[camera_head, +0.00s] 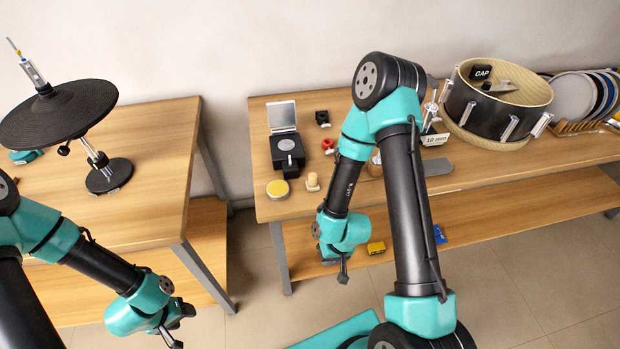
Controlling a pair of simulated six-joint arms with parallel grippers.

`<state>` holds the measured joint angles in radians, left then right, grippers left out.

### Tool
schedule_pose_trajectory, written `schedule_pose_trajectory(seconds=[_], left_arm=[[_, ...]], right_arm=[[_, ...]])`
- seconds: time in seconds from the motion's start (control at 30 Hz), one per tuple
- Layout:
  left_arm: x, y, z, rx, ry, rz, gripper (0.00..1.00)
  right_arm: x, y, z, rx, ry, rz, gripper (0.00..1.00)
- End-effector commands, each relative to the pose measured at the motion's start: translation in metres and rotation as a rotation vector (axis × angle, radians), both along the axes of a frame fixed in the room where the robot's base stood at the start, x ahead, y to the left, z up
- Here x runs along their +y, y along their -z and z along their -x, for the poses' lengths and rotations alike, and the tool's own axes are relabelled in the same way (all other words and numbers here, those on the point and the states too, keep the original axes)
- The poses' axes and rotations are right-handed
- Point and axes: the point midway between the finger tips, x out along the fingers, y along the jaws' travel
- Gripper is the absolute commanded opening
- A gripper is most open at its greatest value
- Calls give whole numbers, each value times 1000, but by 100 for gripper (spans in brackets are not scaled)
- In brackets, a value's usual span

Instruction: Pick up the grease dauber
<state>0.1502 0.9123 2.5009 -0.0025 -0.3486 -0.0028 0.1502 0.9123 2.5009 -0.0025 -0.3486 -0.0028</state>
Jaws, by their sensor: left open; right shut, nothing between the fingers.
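My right gripper (343,272) is shut and empty, pointing down in front of the table's front edge, below and to the right of the dauber. My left gripper (181,327) is open and empty, low in front of the left table (150,150), well away from the dauber.
Behind the dauber stand a black box with a raised lid (287,145), a red piece (328,145) and a black block (322,118). A drum shell (500,100) and a rack of discs (580,95) fill the right side. A cymbal stand (105,175) is on the left table.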

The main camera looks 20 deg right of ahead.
Motion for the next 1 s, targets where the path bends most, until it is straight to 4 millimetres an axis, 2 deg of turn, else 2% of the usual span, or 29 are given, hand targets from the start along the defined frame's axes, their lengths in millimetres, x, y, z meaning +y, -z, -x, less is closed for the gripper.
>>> schedule_pose_trajectory(seconds=[0.43, 1.0], left_arm=[[0, 0, 0, 0, 0, 0, 50], [0, 0, 0, 0, 0, 0, 50]], right_arm=[[0, 0, 0, 0, 0, 0, 0], [0, 0, 0, 0, 0, 0, 54]])
